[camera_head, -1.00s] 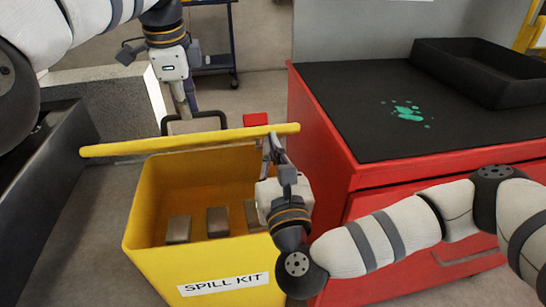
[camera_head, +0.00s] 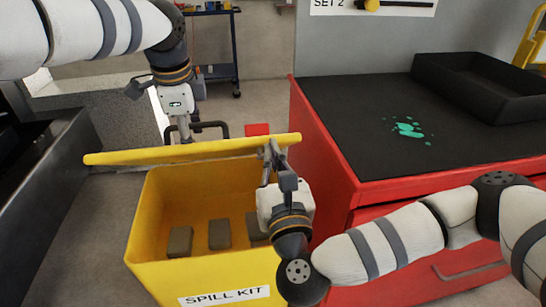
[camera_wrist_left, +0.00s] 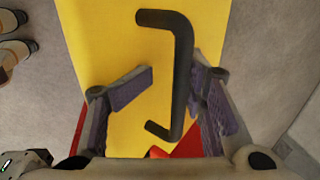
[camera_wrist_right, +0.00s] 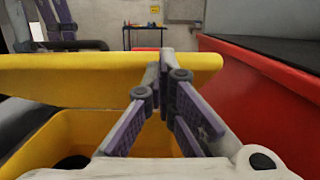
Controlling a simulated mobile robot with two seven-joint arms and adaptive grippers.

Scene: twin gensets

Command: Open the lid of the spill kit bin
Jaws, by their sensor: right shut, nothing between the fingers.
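The yellow spill kit bin (camera_head: 150,225) stands with its mouth uncovered. Its yellow lid (camera_head: 120,158) is raised at the back and shows nearly edge-on in the head view. Its black handle (camera_head: 218,126) is on the lid's far side. My left gripper (camera_head: 187,136) is behind the lid; in the left wrist view its open fingers (camera_wrist_left: 165,95) straddle the handle (camera_wrist_left: 182,70), which lies closer to the right-hand finger. My right gripper (camera_head: 268,150) is shut and empty, its tips at the lid's right end, over the bin. In the right wrist view its fingertips (camera_wrist_right: 165,65) overlap the lid (camera_wrist_right: 80,78).
Several grey-brown blocks (camera_head: 219,234) lie inside the bin. A red cabinet (camera_head: 325,150) with a black top and a black tray (camera_head: 480,85) stands close on the right. A dark metal unit (camera_head: 45,200) is on the left. A blue cart (camera_head: 222,50) stands farther back.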

